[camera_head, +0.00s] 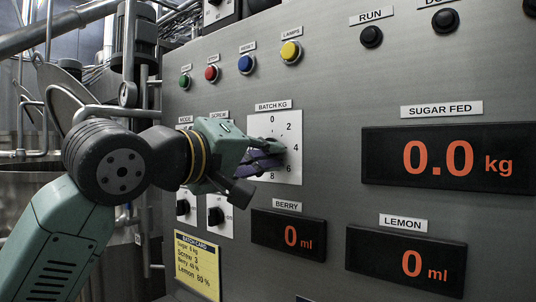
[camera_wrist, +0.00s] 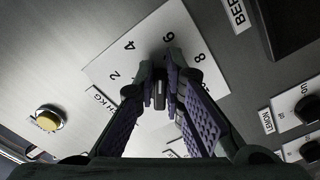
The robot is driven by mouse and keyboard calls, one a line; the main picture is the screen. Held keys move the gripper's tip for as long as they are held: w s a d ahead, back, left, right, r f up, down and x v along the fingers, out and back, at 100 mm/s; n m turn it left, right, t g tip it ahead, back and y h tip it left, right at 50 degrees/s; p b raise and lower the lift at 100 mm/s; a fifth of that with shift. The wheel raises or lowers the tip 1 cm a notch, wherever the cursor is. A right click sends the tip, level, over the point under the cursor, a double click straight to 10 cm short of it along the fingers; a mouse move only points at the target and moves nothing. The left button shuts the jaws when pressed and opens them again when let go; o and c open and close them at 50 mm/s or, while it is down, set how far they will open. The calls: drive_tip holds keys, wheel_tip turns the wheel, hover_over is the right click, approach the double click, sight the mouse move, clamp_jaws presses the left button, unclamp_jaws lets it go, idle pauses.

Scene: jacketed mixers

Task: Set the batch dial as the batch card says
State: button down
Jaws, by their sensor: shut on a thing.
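The batch dial is a white plate (camera_head: 289,172) marked 0, 2, 4, 6 and 8 under the label BATCH KG, on the grey panel. My gripper (camera_head: 272,150) reaches it from the left and is shut on the dial's dark knob. In the wrist view the purple-padded fingers close around the knob (camera_wrist: 160,95), with the plate (camera_wrist: 150,65) behind them. The fingers hide most of the knob, and I cannot tell which number it points at.
Green, red, blue and yellow buttons (camera_head: 290,52) sit above the dial. Other small knobs (camera_head: 215,216) lie left of it, partly behind my arm. The sugar display (camera_head: 450,158) reads 0.0 kg; the berry (camera_head: 289,235) and lemon (camera_head: 405,262) displays read 0 ml.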

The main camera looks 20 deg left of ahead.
drive_tip(key=shift+f+m, duration=0.15)
drive_tip(key=shift+m, duration=0.75)
drive_tip(key=c, duration=1.7)
unclamp_jaws()
drive_tip(key=shift+a, duration=0.1)
drive_tip(key=v, duration=1.2)
